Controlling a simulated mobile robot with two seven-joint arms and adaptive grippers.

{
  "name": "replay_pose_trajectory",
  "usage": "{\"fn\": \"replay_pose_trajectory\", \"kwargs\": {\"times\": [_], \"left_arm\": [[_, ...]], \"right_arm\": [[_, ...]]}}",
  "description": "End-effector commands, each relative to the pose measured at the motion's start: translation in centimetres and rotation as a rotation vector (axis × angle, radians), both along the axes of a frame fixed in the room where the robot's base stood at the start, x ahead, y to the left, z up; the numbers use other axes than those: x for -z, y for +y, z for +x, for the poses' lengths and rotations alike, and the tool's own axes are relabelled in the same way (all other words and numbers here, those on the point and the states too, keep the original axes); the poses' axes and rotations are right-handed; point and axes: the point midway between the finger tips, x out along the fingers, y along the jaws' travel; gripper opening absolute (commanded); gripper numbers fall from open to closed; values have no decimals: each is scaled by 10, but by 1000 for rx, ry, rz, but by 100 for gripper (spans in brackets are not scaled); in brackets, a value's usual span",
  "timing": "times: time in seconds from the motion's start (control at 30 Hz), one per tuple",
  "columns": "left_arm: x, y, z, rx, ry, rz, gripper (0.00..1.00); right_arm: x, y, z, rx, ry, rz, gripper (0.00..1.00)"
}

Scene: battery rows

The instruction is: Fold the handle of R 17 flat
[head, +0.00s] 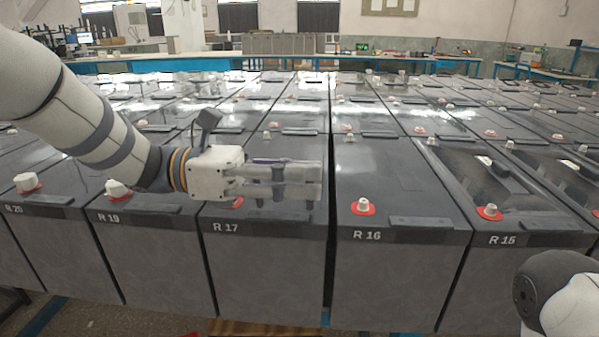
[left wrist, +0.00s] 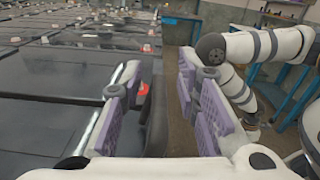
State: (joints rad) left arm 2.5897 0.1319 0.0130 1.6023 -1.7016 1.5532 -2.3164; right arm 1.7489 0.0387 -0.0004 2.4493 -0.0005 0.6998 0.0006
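Battery R 17 (head: 265,270) is a dark grey box in the front row, its label on the front rim. My left gripper (head: 318,181) lies level over its front top, fingers pointing right. In the left wrist view the gripper (left wrist: 157,85) has its two purple-padded fingers wide apart. R 17's handle is mostly hidden behind the fingers in the head view, and I cannot tell its angle. A dark strip (left wrist: 157,118) shows between the fingers in the left wrist view; I cannot tell if it is the handle or the battery's edge. My right gripper is out of view.
Battery R 16 (head: 385,280) stands right of R 17 across a narrow gap, its handle (head: 420,222) flat. R 19 (head: 155,265) stands to the left. Terminals with red washers (head: 363,206) stick up from the tops. More battery rows fill the back. My right arm shows at lower right.

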Motion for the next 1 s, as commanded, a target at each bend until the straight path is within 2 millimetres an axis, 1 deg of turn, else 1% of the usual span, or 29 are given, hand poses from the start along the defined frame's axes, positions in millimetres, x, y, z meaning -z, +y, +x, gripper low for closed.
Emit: {"fn": "replay_pose_trajectory", "kwargs": {"times": [0.03, 0.13, 0.73, 1.0], "left_arm": [[0, 0, 0, 0, 0, 0, 22], [0, 0, 0, 0, 0, 0, 0], [0, 0, 2, 3, 47, 1, 0], [0, 0, 7, 3, 121, 2, 0]], "right_arm": [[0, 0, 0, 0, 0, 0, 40], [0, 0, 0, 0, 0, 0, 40], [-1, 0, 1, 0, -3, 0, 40], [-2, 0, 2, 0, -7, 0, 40]]}}
